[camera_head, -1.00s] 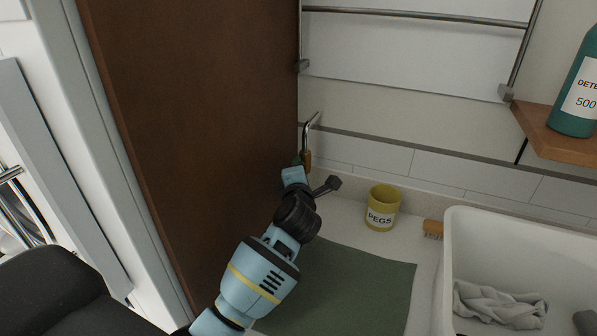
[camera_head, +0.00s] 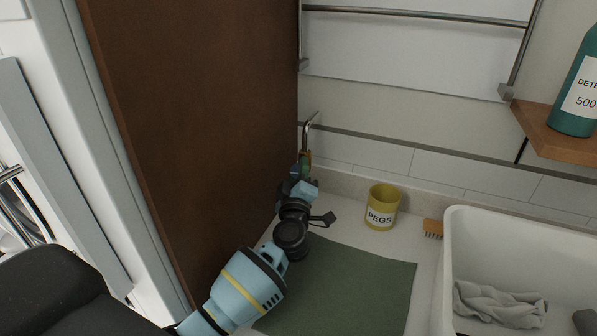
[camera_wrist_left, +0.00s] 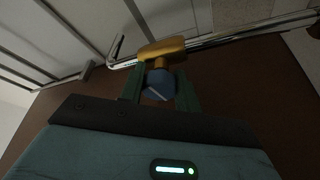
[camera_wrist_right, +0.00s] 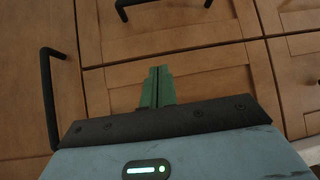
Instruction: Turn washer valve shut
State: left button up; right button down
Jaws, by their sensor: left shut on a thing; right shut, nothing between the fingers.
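The washer valve has a brass body (camera_wrist_left: 160,49) on a chrome pipe (camera_wrist_left: 215,40) and a blue knob (camera_wrist_left: 158,84), seen in the left wrist view. My left gripper (camera_wrist_left: 159,88) is shut on the blue knob, one green finger on each side of it. In the head view the left gripper (camera_head: 302,172) is beside the brown panel, at the valve below the bent pipe (camera_head: 309,126); the knob is mostly hidden there. My right gripper (camera_wrist_right: 158,86) is shut and empty, in front of wooden cabinet fronts.
A brown panel (camera_head: 200,120) stands close on the left of the left arm. A yellow pegs cup (camera_head: 382,207), a brush (camera_head: 433,228) and a white basin (camera_head: 450,270) with grey cloth are to the right. A green mat (camera_head: 350,290) lies on the counter. Dark handles (camera_wrist_right: 52,90) project from the cabinets.

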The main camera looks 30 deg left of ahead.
pick_arm(q)
jog(key=shift+f+m+t+h, duration=0.1)
jog(key=shift+m+t+h, duration=0.3)
jog(key=shift+m, duration=0.7)
jog(key=o, duration=1)
jog(key=shift+c, duration=0.2)
